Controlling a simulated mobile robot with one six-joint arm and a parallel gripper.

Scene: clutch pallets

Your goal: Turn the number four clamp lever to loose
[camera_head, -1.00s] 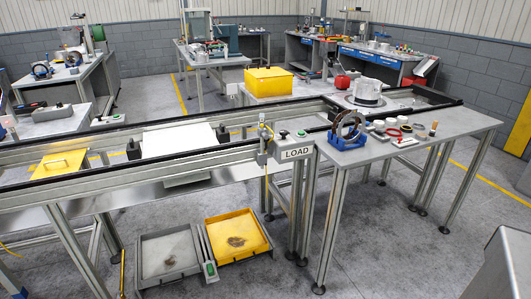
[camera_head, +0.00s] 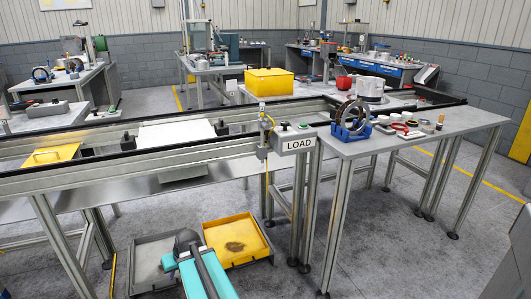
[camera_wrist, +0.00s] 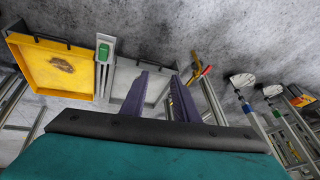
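I cannot make out a clamp lever marked four in either view. In the head view, a pale plate (camera_head: 177,133) lies on the conveyor with dark blocks at its ends; no lever or number on it can be read. My gripper (camera_wrist: 161,76) shows in the wrist view as two dark purple fingers standing apart with nothing between them. It faces the trays and floor under the conveyor. My teal arm shows low in the head view, in front of the trays; the fingers are hidden there.
The conveyor rail (camera_head: 110,150) runs across, with a LOAD sign box (camera_head: 297,143) at its near side. A yellow tray (camera_head: 238,239) and a grey tray (camera_head: 150,262) lie below. A side table (camera_head: 440,142) holds rings in a blue stand (camera_head: 350,132). Floor at lower right is clear.

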